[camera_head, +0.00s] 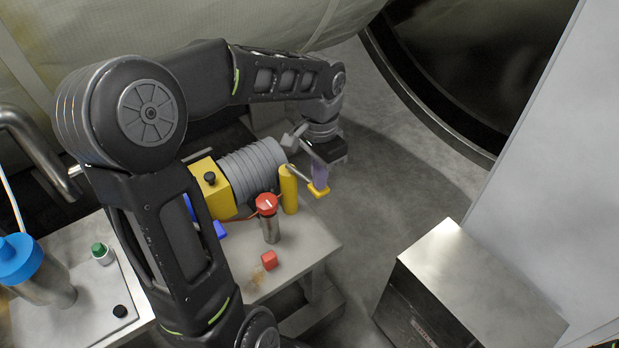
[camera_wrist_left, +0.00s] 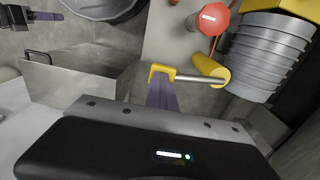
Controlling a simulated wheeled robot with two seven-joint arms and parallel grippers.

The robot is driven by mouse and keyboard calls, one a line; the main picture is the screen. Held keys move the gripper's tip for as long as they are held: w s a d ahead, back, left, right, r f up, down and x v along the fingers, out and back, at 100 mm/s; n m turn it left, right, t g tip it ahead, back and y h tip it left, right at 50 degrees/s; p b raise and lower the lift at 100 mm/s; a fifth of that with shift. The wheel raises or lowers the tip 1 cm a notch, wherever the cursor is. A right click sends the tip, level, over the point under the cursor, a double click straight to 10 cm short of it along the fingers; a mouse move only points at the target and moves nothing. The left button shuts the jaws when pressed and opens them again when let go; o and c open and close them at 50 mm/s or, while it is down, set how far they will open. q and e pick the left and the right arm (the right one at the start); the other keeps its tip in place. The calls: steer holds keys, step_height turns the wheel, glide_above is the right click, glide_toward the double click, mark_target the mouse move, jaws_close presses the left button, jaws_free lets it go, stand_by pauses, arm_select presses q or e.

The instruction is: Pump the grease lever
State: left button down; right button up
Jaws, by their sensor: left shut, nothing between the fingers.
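The grease lever is a thin metal rod (camera_wrist_left: 195,77) with a yellow handle (camera_head: 318,191) at its end. It comes out of a yellow cylinder (camera_head: 289,190) beside the grey ribbed motor. My left gripper (camera_head: 320,178) is shut with nothing between its purple fingers. Its fingertips are right at the yellow handle, which also shows in the left wrist view (camera_wrist_left: 158,70); I cannot tell whether they touch. What looks like my right gripper (camera_wrist_left: 48,16) shows small at the top left of the wrist view, with a purple finger; its opening is unclear.
The grey ribbed motor (camera_head: 251,166) has a yellow box (camera_head: 218,199) at its end. A metal box (camera_head: 455,285) stands at the lower right. Floor beyond the handle is clear.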

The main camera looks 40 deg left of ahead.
arm_select(q)
steer(key=shift+f+b, duration=1)
steer(key=shift+f, duration=0.65)
steer(key=shift+r, duration=0.1)
steer(key=shift+a+r+p, duration=0.15)
steer(key=shift+r+p, duration=1.8)
steer(key=shift+r, duration=0.2)
steer(key=shift+f, duration=0.15)
